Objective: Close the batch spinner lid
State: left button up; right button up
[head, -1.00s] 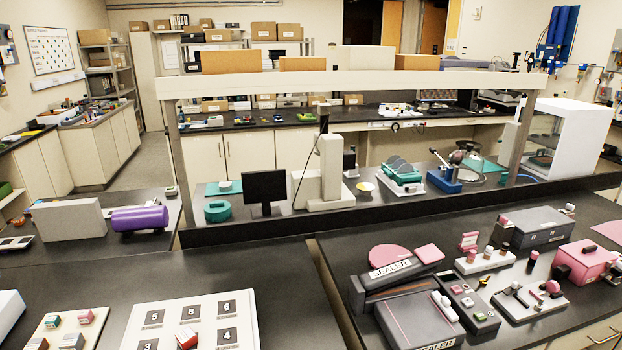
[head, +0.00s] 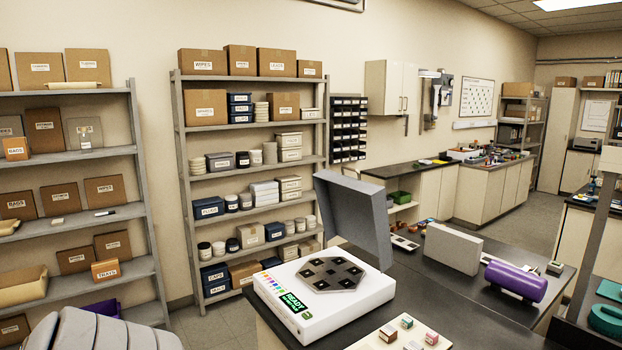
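The batch spinner (head: 345,315) is a white box on the near end of the dark bench, low in the middle of the head view. Its grey lid (head: 357,218) stands raised at the back, tilted up and open. A dark rotor plate (head: 331,274) with several pockets lies uncovered on top. A green "READY" panel shows on the front left of the box. Neither of my grippers is in view.
A grey block (head: 452,249) and a purple cylinder (head: 515,282) stand farther right. Loaded shelves (head: 255,170) stand behind.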

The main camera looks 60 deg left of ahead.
aim_at(355, 210)
jog(key=u, duration=1.75)
jog(key=i+j, duration=0.15)
jog(key=j, duration=0.2)
jog(key=i+j, duration=0.2)
jog(key=j, duration=0.2)
jog(key=i+j+z, duration=0.1)
jog(key=j, duration=0.25)
jog(key=i+j, duration=0.2)
jog(key=j, duration=0.2)
jog(key=i+j, duration=0.15)
jog(key=j, duration=0.2)
jog(key=i+j+z, duration=0.1)
jog(key=j, duration=0.3)
jog(key=i+j, duration=0.2)
jog(key=j, duration=0.2)
